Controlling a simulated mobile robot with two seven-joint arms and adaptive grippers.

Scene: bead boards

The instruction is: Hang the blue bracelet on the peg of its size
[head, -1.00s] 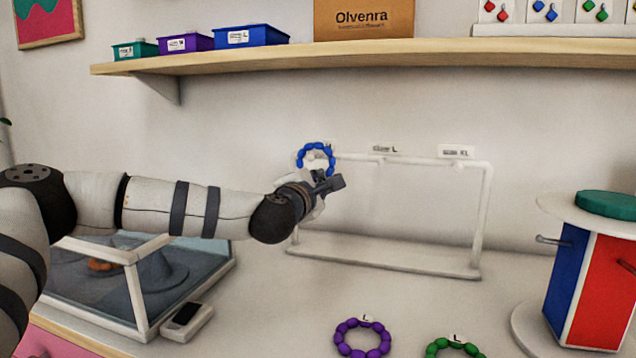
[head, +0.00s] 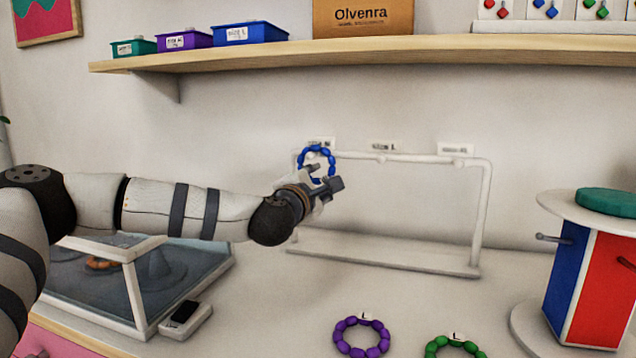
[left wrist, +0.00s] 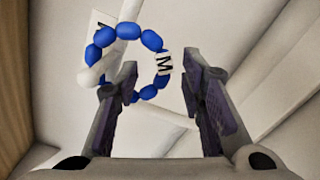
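The blue bracelet (head: 303,158) is a ring of blue beads at the left end of the white rack (head: 420,159). In the left wrist view the bracelet (left wrist: 151,40) carries a white tag marked M, and a round white peg end (left wrist: 90,77) overlaps its edge. The ring seems to be around that peg, though the contact is partly hidden. My left gripper (head: 325,178) is just below and in front of the bracelet. Its fingers (left wrist: 160,82) stand apart, with the ring's near beads between or just beyond them. My right gripper is out of view.
Wall labels (head: 384,146) stand above the rack. A purple bracelet (head: 343,339) and a green bracelet (head: 440,343) lie on the table in front. A red and blue stand (head: 600,285) is at right, a glass-sided case (head: 135,290) at left. A shelf (head: 380,52) runs above.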

